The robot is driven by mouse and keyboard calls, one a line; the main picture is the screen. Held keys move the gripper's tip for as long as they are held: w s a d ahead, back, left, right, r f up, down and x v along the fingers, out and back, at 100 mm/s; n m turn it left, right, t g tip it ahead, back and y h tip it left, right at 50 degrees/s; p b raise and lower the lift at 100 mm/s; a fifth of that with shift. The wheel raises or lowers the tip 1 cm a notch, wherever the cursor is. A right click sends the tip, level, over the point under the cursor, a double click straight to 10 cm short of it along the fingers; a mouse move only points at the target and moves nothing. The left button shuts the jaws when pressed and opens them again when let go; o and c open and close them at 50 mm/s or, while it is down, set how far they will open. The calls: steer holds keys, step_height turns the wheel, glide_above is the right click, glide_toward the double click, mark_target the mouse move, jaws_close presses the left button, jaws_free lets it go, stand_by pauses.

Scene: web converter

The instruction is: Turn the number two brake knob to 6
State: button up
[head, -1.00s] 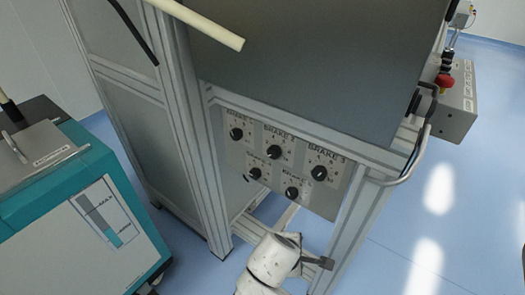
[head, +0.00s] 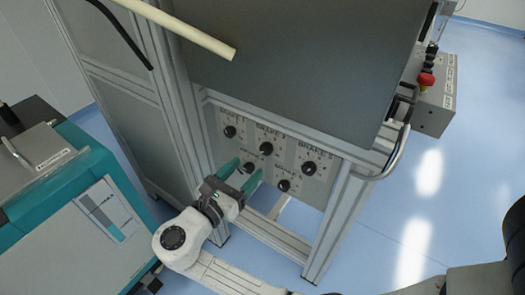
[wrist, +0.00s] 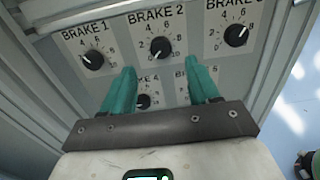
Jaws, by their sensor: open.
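The Brake 2 knob (wrist: 160,47) is a round black knob in the top middle of the panel, below its BRAKE 2 label. Its white mark appears to point lower left, near 0. It also shows in the head view (head: 266,148). My gripper (wrist: 163,72) has two teal fingers, spread apart with nothing held. In the wrist view the fingertips are just below the Brake 2 knob, one to each side. In the head view my gripper (head: 247,170) is in front of the lower-left part of the panel, around the lower-left knob. Contact cannot be told.
The Brake 1 knob (wrist: 93,60) is left and the Brake 3 knob (wrist: 236,35) right. A lower knob (wrist: 143,101) shows between my fingers; another (head: 284,185) is at lower right. Metal frame posts flank the panel. A teal machine (head: 90,215) stands at the left.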

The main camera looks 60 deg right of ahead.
mark_target(264, 150)
steer(key=d+b, duration=0.1)
steer(key=d, duration=0.7)
steer(key=shift+w+d, duration=0.15)
steer(key=c, duration=1)
steer(key=shift+c, duration=0.2)
